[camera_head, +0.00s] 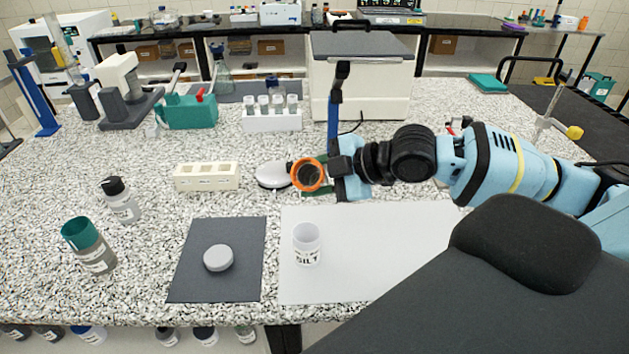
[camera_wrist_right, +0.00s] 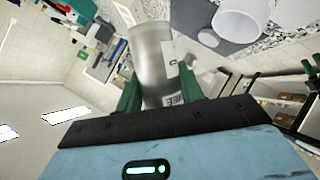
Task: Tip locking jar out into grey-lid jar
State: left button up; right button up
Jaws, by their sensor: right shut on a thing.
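My right gripper (camera_head: 322,177) is shut on a jar with an orange rim (camera_head: 308,159), held above the table. The jar is tilted, with its open mouth toward the head camera; its contents cannot be made out. In the right wrist view the clear jar body (camera_wrist_right: 152,52), with a white label, sits between the green fingers (camera_wrist_right: 160,85). A white open jar labelled SILT (camera_head: 306,247) stands upright on the pale mat, nearer the front edge than the held jar and apart from it. A grey lid (camera_head: 218,258) lies on the dark mat. My left gripper is not in view.
The dark mat (camera_head: 190,284) and pale mat (camera_head: 385,270) lie side by side at the front. A teal-topped jar (camera_head: 92,252) and a black-capped bottle (camera_head: 122,205) stand left. A cream block (camera_head: 206,177), a rounded silvery object (camera_head: 271,175) and a tube rack (camera_head: 272,122) lie behind.

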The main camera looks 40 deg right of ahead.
jog(key=shift+r+m+g+y, duration=0.3)
jog(key=shift+m+g+y, duration=0.1)
jog(key=shift+m+y, duration=0.2)
jog(key=shift+r+m+g+y, duration=0.2)
jog(key=shift+m+g+y, duration=0.1)
jog(key=shift+m, duration=0.1)
jog(key=shift+r+m+g+y, duration=0.4)
jog(key=shift+r+m+y, duration=0.15)
jog(key=shift+m+y, duration=0.85)
jog(key=shift+m, duration=0.2)
